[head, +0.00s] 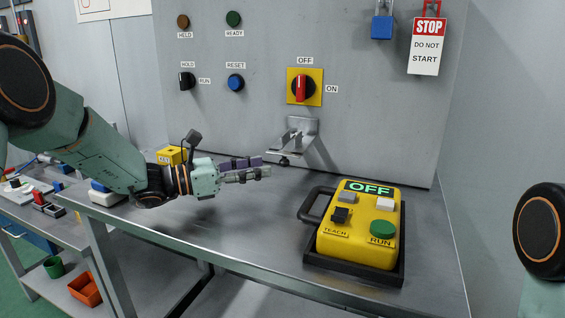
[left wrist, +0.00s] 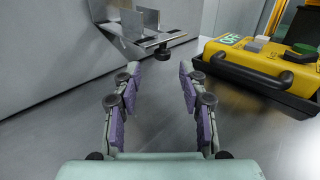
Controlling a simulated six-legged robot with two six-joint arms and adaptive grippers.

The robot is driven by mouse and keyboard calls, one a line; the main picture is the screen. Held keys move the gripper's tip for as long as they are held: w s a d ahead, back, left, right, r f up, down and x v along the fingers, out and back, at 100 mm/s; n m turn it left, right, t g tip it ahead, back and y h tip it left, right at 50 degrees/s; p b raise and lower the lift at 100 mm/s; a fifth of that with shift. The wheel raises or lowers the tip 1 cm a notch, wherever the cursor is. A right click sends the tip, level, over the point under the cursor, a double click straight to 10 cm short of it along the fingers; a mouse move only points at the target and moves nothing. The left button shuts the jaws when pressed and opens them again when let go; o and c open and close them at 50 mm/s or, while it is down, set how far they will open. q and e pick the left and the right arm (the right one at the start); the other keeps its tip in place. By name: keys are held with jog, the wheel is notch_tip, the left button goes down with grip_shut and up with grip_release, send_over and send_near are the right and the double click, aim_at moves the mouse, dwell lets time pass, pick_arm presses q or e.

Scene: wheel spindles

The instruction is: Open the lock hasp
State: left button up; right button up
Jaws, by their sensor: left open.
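A bare metal hinged bracket (head: 296,143), which looks like the lock hasp, sticks out from the grey panel below the red rotary switch (head: 300,87). In the left wrist view the bracket (left wrist: 145,30) has upright plates and a flat arm ending in a dark knob. My left gripper (head: 264,167) is open and empty, left of and slightly below the bracket. In the left wrist view, the bracket lies beyond the fingertips (left wrist: 160,72), apart from them. The rotary switch handle points up at OFF. My right gripper is out of view.
A yellow control box (head: 358,230) with a black handle sits in a dark tray on the metal table (head: 240,235), right of my left gripper. A blue padlock (head: 382,27) and a STOP tag (head: 427,48) hang from the panel. The table between gripper and box is clear.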

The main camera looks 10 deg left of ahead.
aim_at(283, 164)
pick_arm(q)
jog(key=x, duration=0.3)
jog(key=b+x, duration=0.1)
jog(key=x, duration=0.2)
jog(key=shift+s+d+f, duration=0.1)
jog(key=shift+f, duration=0.1)
jog(key=shift+d+r, duration=0.2)
jog(key=shift+d, duration=0.15)
jog(key=shift+w+d, duration=0.2)
jog(key=shift+w, duration=0.1)
jog(key=shift+a, duration=0.2)
jog(key=c, duration=0.4)
jog(key=shift+d, duration=0.1)
grip_shut()
jog(key=shift+f, duration=0.1)
